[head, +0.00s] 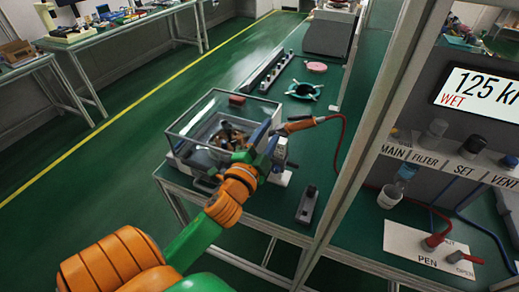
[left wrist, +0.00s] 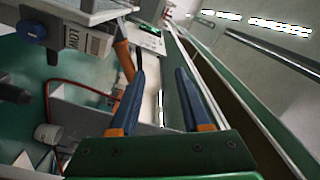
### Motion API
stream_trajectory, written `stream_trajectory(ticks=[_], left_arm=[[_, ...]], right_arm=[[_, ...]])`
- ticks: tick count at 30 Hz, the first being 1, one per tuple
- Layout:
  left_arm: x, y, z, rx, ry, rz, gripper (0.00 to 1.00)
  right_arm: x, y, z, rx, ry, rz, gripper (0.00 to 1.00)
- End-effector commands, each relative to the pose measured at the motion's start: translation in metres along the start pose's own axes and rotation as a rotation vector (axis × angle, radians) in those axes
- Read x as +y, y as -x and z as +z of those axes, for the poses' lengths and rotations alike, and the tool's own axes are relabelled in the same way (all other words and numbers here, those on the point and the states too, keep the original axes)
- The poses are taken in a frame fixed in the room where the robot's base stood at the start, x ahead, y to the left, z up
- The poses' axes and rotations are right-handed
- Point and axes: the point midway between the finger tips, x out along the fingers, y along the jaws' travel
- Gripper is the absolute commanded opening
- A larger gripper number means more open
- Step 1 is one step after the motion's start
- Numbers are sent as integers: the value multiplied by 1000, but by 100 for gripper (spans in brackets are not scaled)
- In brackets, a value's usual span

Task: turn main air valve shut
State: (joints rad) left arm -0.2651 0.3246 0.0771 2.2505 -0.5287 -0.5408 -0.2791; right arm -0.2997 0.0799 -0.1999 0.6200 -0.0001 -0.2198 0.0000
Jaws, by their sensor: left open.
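The word MAIN (head: 393,151) is on the label strip of the shelf at the right in the head view. Just above it is a small yellowish part, too small to make out as a valve handle. My left gripper (head: 272,136) is open, with nothing seen between its fingers. It is over the right end of a clear-walled box, well left of the MAIN label and apart from it. Its two dark blue fingers also show in the left wrist view (left wrist: 162,95). An orange-handled tool (head: 300,124) on a red hose lies close by the fingers. My right gripper is out of view.
The clear-walled box (head: 208,128) stands on the green bench. A frame post (head: 372,150) stands between my left gripper and the labelled shelf. Below the shelf are a white cup (head: 390,197) and a white plate (head: 410,244) with red-ended fittings. A display (head: 480,92) reads WET.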

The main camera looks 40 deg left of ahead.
Motion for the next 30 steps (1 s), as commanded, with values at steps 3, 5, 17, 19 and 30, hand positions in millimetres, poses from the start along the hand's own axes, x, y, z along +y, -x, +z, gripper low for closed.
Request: stream_trajectory(ticks=[3, 5, 17, 19, 30], left_arm=[[27, 7, 15, -83, 83, 92, 47], [41, 12, 22, -125, 124, 138, 47], [102, 43, 49, -314, 282, 339, 47], [105, 44, 50, -321, 288, 346, 47], [105, 44, 50, -321, 287, 346, 47]], right_arm=[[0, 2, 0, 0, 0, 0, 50], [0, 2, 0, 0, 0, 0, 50], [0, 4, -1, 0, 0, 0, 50], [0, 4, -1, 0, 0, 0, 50], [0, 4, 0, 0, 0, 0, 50]])
